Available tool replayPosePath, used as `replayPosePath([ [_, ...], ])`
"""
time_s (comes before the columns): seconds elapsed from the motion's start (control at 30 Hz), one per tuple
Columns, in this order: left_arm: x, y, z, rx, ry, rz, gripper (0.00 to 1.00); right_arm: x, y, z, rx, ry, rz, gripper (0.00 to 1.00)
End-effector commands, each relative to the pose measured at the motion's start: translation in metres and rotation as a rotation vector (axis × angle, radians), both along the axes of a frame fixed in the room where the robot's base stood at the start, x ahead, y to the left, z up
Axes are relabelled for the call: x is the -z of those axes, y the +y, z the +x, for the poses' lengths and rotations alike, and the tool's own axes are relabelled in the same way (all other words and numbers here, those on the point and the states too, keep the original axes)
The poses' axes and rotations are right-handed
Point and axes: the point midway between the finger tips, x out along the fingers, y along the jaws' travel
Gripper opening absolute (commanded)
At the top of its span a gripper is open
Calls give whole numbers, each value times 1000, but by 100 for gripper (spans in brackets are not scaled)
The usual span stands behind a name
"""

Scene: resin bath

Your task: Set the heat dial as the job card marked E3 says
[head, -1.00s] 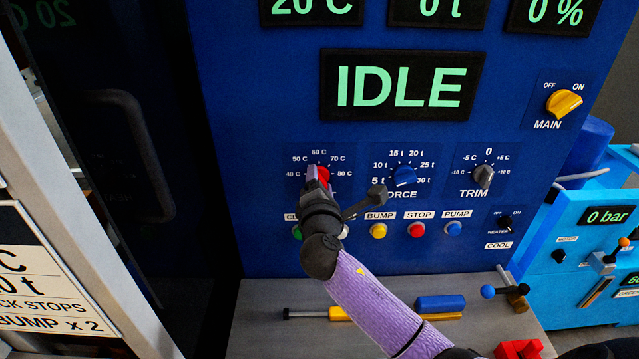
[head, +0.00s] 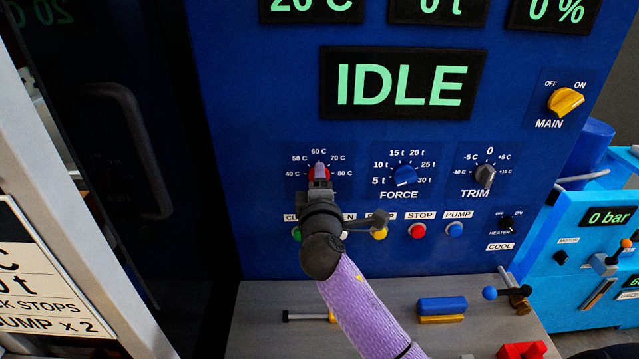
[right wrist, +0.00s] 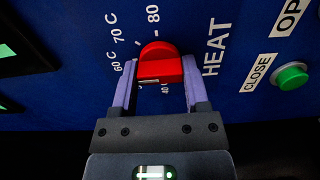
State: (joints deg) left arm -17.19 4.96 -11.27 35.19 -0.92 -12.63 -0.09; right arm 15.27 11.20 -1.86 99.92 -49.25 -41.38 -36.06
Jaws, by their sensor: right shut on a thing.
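The red heat dial (head: 319,168) is on the blue panel, in a ring of marks from 40 C to 80 C. My right gripper (head: 319,181) is shut on it and hides its lower part. In the right wrist view the two fingers of the gripper (right wrist: 160,72) lie on either side of the dial (right wrist: 159,52), beside the word HEAT. I cannot tell clearly which mark its pointer faces. I see no E3 mark. My left gripper is out of view.
The blue force dial (head: 404,176) and grey trim dial (head: 484,176) are to the right. A row of buttons, including the red stop button (head: 418,231), is below, partly behind my arm. The screen (head: 402,84) reads IDLE. A grey shelf (head: 270,325) holds tools.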

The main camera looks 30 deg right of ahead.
Motion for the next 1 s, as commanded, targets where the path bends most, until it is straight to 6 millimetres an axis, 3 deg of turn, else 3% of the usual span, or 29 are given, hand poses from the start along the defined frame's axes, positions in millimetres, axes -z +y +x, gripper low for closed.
replayPosePath([
  [0.4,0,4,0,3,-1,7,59,1,0,0,1,0,4,0],
  [0.43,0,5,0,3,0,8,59,1,0,0,1,0,4,65],
  [0.57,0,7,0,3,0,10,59,1,0,0,1,0,4,93],
  [0.87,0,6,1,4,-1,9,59,0,1,-1,0,-1,4,94],
  [1.0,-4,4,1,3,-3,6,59,0,11,-18,-2,0,4,94],
])
